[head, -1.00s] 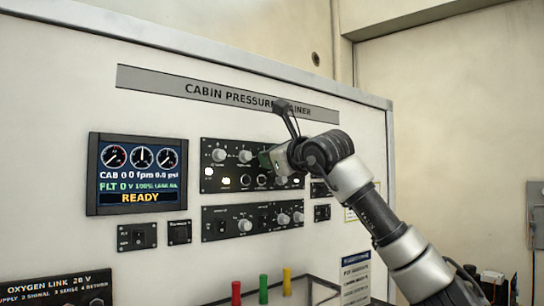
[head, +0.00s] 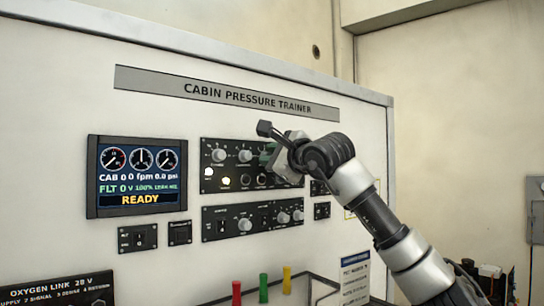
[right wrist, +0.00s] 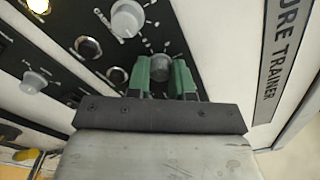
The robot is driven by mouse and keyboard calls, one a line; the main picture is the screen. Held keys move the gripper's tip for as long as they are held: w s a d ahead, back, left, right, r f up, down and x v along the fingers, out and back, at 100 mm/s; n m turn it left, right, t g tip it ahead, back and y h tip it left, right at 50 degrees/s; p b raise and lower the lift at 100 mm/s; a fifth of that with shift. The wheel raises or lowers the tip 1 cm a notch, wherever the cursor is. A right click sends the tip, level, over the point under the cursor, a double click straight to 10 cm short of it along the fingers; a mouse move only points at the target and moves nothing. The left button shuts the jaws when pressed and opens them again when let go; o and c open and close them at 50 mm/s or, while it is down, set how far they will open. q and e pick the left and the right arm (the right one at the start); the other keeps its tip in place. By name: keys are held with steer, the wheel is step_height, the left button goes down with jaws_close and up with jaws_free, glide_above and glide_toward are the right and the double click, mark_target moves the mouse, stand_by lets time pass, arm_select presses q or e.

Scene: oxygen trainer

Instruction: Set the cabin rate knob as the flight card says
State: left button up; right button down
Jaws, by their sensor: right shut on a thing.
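My right gripper (head: 270,155) is at the upper control panel (head: 208,186), on the right part of its top row. In the right wrist view its green fingers (right wrist: 161,78) are shut around a grey round knob (right wrist: 160,67), one finger on each side. The knob's label is too small to read, and in the head view the gripper hides it. Two pale knobs (head: 219,155) and (head: 245,156) sit to its left in the same row. A printed card (head: 355,275) with a blue header stands at the lower right; its text is unreadable. My left gripper is not in view.
A display (head: 140,172) at left reads READY. A lower panel (head: 255,219) with knobs and switches sits just under the upper one. Red (head: 236,292), green (head: 263,287) and yellow (head: 286,280) posts stand below.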

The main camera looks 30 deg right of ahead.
stand_by(0.3)
steer(key=c, duration=1)
jaws_free()
steer(key=shift+s, duration=0.1)
steer(key=s+b, duration=0.4)
steer(key=s, duration=0.6)
steer(key=shift+s+d+b, duration=0.25)
steer(key=shift+s+b, duration=0.1)
steer(key=shift+f, duration=0.15)
